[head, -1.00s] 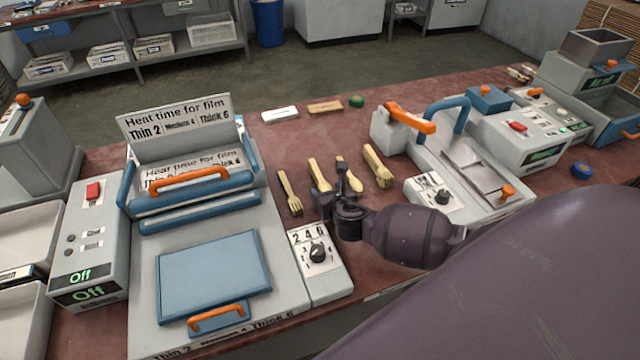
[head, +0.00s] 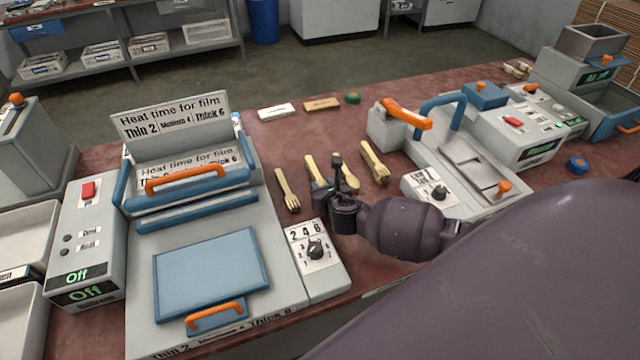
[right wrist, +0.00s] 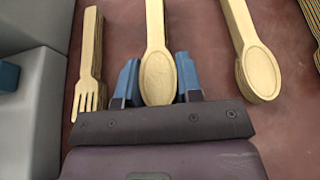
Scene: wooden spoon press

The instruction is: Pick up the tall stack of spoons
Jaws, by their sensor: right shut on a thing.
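My right gripper (head: 336,174) is low over the table, among the wooden cutlery. In the right wrist view its two blue fingers (right wrist: 158,84) are shut on the bowl end of a stack of wooden spoons (right wrist: 155,35). That stack's handle end also shows in the head view (head: 312,166); the gripper hides the rest. A second spoon stack (right wrist: 250,62) lies to the right, its several layers showing at the side; it is also in the head view (head: 349,178). Which stack is taller is hard to tell. My left gripper is not in view.
A stack of wooden forks (right wrist: 87,65) lies left of the held spoons, beside the film press (head: 210,275). Another thick cutlery stack (head: 374,162) lies to the right, near a machine with an orange handle (head: 405,115). The table behind the cutlery is mostly clear.

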